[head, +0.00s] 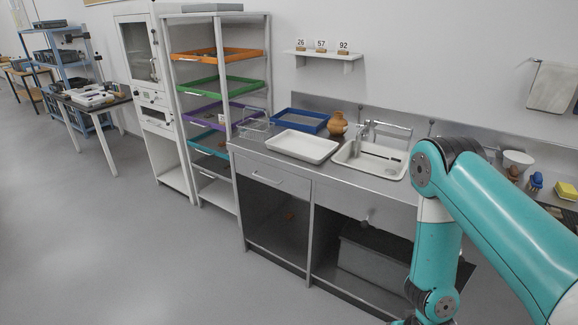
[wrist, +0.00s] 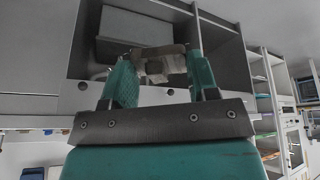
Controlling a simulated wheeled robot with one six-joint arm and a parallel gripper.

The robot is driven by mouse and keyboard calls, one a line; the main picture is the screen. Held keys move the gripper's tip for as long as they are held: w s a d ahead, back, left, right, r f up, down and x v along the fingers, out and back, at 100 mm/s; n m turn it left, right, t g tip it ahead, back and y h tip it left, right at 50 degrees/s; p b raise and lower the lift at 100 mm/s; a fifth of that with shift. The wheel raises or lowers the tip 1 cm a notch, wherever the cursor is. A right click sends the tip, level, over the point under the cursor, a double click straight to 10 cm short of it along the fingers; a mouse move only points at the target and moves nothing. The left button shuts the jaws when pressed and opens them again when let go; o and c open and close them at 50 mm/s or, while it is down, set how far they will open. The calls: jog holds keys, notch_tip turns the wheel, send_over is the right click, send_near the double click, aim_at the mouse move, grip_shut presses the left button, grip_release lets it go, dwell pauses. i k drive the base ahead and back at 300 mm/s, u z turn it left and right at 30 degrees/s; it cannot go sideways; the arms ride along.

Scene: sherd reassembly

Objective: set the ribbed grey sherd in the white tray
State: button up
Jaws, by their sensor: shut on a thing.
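The white tray (head: 302,147) sits on the steel counter, left of the sink, and looks empty in the head view. My gripper (wrist: 160,62) shows in the wrist view with its two teal fingers shut on a grey-brown piece, which I take for the ribbed grey sherd (wrist: 158,68). Its ribs are too small to make out. The piece is held between the fingertips in front of the open cabinet under the counter. In the head view my arm bends down at the right and my gripper is out of sight.
A blue tray (head: 300,120) and a brown pot (head: 337,123) stand behind the white tray. The sink (head: 372,158) with its tap lies to the right. A wire rack (head: 256,128) stands to the left. The floor (head: 130,250) at left is clear.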

aim_at(302, 148)
jog(key=u, duration=0.75)
jog(key=i, duration=0.7)
jog(key=u, duration=1)
jog(key=i, duration=1.7)
jog(key=z, duration=0.75)
